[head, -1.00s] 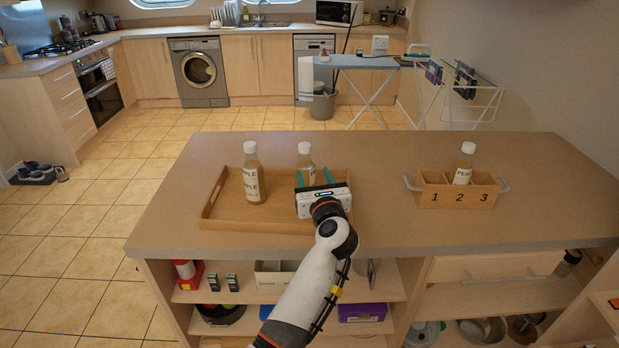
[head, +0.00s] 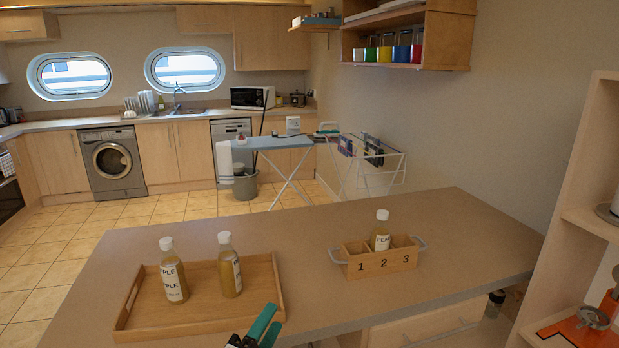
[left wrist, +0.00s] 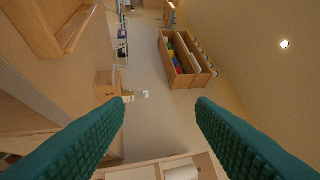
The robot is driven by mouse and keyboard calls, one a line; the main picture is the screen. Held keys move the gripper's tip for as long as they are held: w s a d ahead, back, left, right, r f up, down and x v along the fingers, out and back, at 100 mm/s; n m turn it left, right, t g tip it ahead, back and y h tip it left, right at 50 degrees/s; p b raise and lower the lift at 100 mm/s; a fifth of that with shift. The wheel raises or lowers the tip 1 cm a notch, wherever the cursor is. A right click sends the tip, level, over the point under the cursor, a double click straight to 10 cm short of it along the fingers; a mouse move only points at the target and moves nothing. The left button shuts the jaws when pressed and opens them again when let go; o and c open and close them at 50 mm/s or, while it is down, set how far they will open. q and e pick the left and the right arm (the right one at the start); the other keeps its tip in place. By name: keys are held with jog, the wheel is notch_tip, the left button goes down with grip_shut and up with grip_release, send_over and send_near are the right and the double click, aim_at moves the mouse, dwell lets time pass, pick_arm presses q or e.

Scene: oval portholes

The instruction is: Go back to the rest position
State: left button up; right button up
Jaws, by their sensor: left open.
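My left gripper (head: 254,328) is at the bottom edge of the head view, in front of the tray's near right corner. Its teal fingers are apart with nothing between them, as the left wrist view (left wrist: 160,125) also shows. The wooden tray (head: 268,280) holds two upright bottles of pale juice with white caps. The left bottle (head: 173,272) has an apple label; the right bottle's (head: 229,266) label is turned partly away. A pear-labelled bottle (head: 381,232) stands in middle compartment 2 of the wooden crate (head: 384,264). My right gripper is out of view.
The counter (head: 450,225) is clear between tray and crate and around the crate. A tall shelf unit (head: 575,200) stands at the right. A wall shelf (head: 440,40) with coloured jars hangs above. An ironing board (head: 270,143) and drying rack stand behind the counter.

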pick_arm(q)
jog(key=s+f+m+g, duration=0.6)
jog(key=s+f+m, duration=0.2)
jog(key=f, duration=0.1)
jog(key=s+a+f+m+g+y, duration=0.4)
jog(key=s+a+f+g, duration=0.15)
jog(key=s, duration=0.45)
jog(key=s+a+f+m+g+y, duration=0.4)
jog(key=s+a, duration=0.3)
jog(key=s, duration=0.4)
notch_tip(320, 180, down, 26)
jog(key=g, duration=0.1)
jog(key=s+a+f+g, duration=0.1)
jog(key=s+a+f, duration=0.1)
jog(key=s+f, duration=1.4)
jog(key=shift+a+f+n, duration=0.3)
jog(key=shift+a, duration=0.1)
